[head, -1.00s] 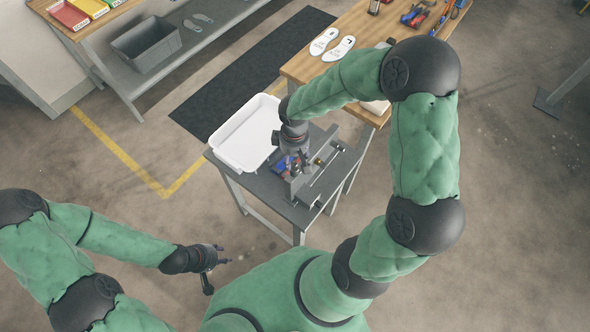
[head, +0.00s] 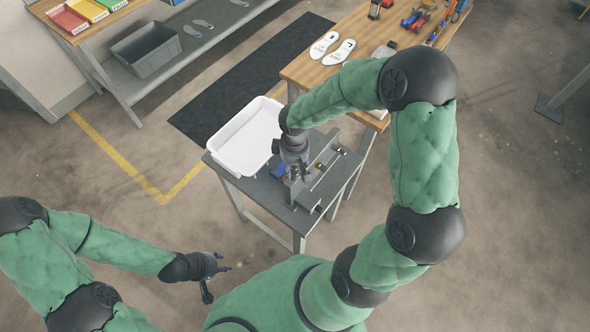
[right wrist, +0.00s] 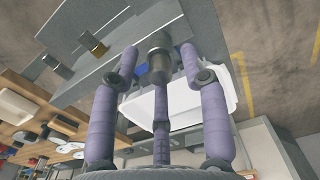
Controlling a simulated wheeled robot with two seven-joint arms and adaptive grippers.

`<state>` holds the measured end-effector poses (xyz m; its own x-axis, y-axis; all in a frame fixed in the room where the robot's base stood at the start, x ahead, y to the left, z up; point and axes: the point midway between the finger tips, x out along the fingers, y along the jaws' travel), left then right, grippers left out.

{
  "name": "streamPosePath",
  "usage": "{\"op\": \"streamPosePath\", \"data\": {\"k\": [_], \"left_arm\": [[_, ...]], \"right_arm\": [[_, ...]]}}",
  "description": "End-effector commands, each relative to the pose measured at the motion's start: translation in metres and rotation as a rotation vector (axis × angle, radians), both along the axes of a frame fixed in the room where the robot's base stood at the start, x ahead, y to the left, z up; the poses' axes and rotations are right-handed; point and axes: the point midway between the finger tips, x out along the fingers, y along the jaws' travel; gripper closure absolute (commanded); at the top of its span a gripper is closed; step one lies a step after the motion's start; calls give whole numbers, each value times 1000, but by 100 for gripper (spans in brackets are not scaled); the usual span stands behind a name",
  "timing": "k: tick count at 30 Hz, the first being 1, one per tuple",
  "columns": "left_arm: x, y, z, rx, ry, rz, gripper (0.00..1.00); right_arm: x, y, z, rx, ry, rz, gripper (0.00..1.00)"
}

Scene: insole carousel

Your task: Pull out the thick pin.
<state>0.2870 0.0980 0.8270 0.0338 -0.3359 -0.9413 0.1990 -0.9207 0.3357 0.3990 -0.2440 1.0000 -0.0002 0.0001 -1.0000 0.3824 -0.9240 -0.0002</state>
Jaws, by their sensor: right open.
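A dark grey cylinder (right wrist: 160,58), which looks like the thick pin, stands out of the grey metal fixture (right wrist: 115,48) in the right wrist view. My right gripper (right wrist: 165,80) is open, with its purple fingers spread around this cylinder. I cannot tell whether any finger touches it. In the head view my right gripper (head: 299,174) is over the fixture (head: 325,180) and hides the cylinder. A brass-coloured pin (right wrist: 93,44) and a darker knob (right wrist: 57,65) sit further along the fixture. My left gripper (head: 218,273) is open and empty, low and away from the table.
A white tray (head: 216,151) stands beside the fixture on the small grey table (head: 246,187). A blue part (head: 279,170) lies near the gripper. Behind is a wooden bench (head: 310,68) with white insoles (head: 341,50) and tools. A grey bin (head: 146,64) is on the left shelf.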

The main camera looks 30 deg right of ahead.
Motion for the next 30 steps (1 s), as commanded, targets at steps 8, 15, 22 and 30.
{"op": "streamPosePath", "data": {"k": [8,15,22,30], "left_arm": [[0,0,-1,0,0,0,60],[0,0,-1,0,0,0,60],[0,0,-3,0,0,0,60],[0,0,-3,0,0,0,60]], "right_arm": [[0,0,0,0,0,0,55],[0,0,0,0,0,0,55],[0,0,0,0,0,0,55],[0,0,0,0,0,0,100]]}}
